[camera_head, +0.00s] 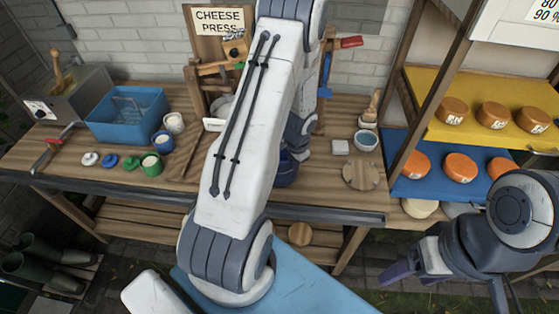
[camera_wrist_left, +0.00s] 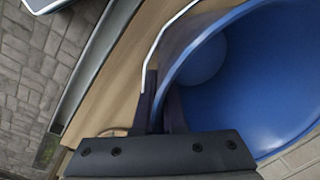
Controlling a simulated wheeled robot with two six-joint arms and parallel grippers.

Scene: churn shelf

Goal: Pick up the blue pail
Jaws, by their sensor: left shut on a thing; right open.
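The blue pail (camera_head: 287,172) stands at the front edge of the wooden bench, mostly hidden behind my left arm in the head view. In the left wrist view the pail (camera_wrist_left: 245,85) fills the right side, its open mouth and smooth inside showing, with a thin pale handle beside the rim. My left gripper (camera_wrist_left: 162,105) is shut on the pail's wall at the rim, one finger inside and one outside. Its fingers are hidden in the head view. My right gripper (camera_head: 447,285) is open and empty at the lower right, away from the bench.
A blue basin (camera_head: 127,114), small cups and coloured lids stand on the bench's left. Shelves with orange cheeses (camera_head: 460,167) stand at the right. A cheese press stands behind.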

